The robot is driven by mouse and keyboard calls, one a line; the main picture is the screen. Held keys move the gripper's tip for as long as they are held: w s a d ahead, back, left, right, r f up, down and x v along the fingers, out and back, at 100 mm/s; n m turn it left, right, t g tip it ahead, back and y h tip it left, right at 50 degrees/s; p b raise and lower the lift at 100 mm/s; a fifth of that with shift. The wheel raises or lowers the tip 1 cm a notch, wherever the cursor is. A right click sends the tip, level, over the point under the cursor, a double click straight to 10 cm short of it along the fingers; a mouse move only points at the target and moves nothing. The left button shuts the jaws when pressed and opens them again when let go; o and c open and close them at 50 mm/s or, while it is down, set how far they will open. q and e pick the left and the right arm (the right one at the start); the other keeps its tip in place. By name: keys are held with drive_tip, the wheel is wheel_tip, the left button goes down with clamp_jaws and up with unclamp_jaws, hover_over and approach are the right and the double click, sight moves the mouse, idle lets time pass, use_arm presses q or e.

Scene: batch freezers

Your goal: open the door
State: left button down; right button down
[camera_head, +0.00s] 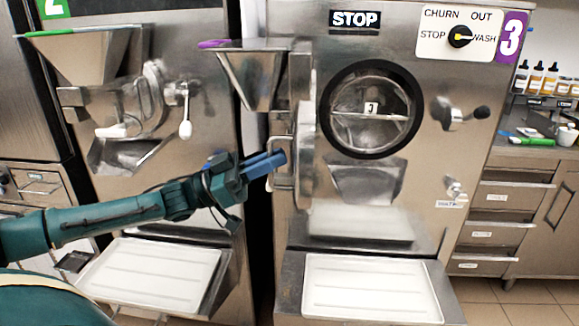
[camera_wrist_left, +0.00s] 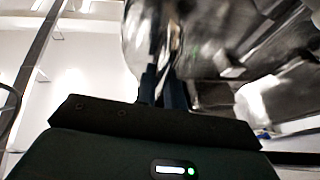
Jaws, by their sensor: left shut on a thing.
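Batch freezer 3 (camera_head: 432,215) stands in front of me, with a round black-rimmed opening (camera_head: 323,110) in its steel front. Its door (camera_head: 306,150) stands out from the front at the left of that opening, seen nearly edge-on, with a hopper (camera_head: 252,78) on its left. My left gripper (camera_head: 277,160) reaches in from the left. Its blue fingers are shut on the door's bar handle (camera_head: 281,183); the exact contact is hard to see. The left wrist view shows the fingers (camera_wrist_left: 162,88) pointing at blurred shiny metal. My right gripper is not in view.
Freezer 2 (camera_head: 112,185) stands close on the left, with its own hopper and lever, across a narrow dark gap. White trays (camera_head: 370,285) sit low before both machines. A latch lever (camera_head: 462,113) is right of the opening. Drawers and a counter (camera_head: 520,152) with bottles are at far right.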

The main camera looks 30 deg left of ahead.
use_arm(q)
drive_tip(key=s+a+g+h, duration=0.1)
drive_tip(key=a, duration=0.5)
drive_tip(key=shift+a+m, duration=0.15)
drive_tip(key=shift+m, duration=0.25)
drive_tip(key=c, duration=1.5)
unclamp_jaws()
drive_tip(key=shift+s, duration=0.1)
drive_tip(key=b+v, duration=0.1)
drive_tip(key=v, duration=1.2)
drive_tip(key=shift+a, duration=0.1)
